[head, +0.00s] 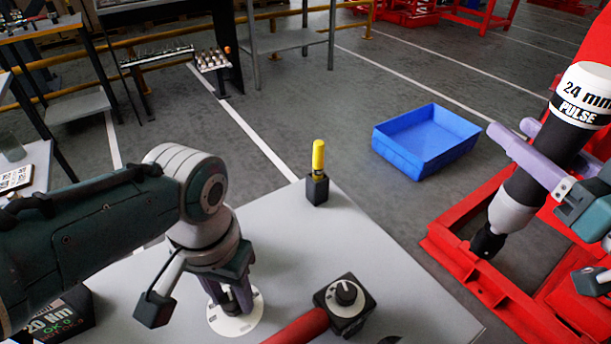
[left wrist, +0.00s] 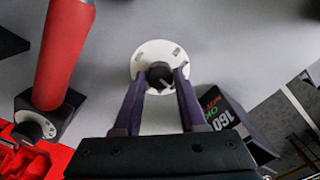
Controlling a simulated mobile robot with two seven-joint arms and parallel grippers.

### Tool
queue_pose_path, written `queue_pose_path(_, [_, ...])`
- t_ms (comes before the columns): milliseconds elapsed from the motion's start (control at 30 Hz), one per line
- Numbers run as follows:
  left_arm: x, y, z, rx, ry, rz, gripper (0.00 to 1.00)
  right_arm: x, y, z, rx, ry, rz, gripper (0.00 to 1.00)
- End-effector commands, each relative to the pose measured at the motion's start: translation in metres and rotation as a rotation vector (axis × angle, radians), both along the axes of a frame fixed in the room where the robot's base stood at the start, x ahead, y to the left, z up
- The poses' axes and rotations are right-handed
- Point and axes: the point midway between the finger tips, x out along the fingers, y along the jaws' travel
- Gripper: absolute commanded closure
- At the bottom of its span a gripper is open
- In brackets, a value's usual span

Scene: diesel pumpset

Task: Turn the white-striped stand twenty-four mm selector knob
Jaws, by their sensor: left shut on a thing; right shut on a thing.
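A dark selector knob (left wrist: 159,72) stands on a round white disc (left wrist: 140,57) on the grey table. In the head view the white disc (head: 246,322) is partly hidden by my left gripper (head: 232,302), which points down over it. My left gripper (left wrist: 161,77) is shut on the knob, one finger on each side. I cannot make out the disc's markings. My right gripper (head: 508,130) is shut around the black body of a tool with a white band reading "24 mm PULSE" (head: 582,97). The tool is tilted, its dark tip over the red frame.
A black box with a round knob (head: 345,297) sits on the table near a red cylinder (head: 300,329). A yellow-topped piece (head: 318,160) stands in a black holder. A blue bin (head: 428,142) and red frame (head: 467,217) lie beyond the table. A black display box (head: 62,318) is at left.

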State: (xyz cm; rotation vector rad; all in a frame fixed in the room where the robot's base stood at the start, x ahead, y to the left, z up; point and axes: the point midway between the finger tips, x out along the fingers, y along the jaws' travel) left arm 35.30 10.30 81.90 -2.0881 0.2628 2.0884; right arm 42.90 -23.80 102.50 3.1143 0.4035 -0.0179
Motion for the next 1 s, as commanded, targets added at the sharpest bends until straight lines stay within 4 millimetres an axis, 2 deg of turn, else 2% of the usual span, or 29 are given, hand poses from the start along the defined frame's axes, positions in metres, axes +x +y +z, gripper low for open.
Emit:
queue_pose_path(400, [-0.0005, -0.0004, 0.0007, -0.001, 0.002, -0.181, 1.0, 0.0006, 0.0002, 0.0031, 0.001, -0.006, 0.001, 1.0])
queue_pose_path(933, [-0.0003, -0.0004, 0.0008, -0.001, 0.002, -0.204, 1.0, 0.0006, 0.0002, 0.0032, 0.001, -0.006, 0.001, 1.0])
queue_pose_path(967, [-0.0003, -0.0004, 0.0009, -0.001, 0.002, -0.204, 0.58, 0.0006, 0.0002, 0.0032, 0.001, -0.006, 0.001, 1.0])
queue_pose_path(1000, [-0.0002, -0.0005, 0.0009, -0.001, 0.002, -0.204, 0.53, 0.0006, 0.0002, 0.0032, 0.001, -0.006, 0.001, 1.0])
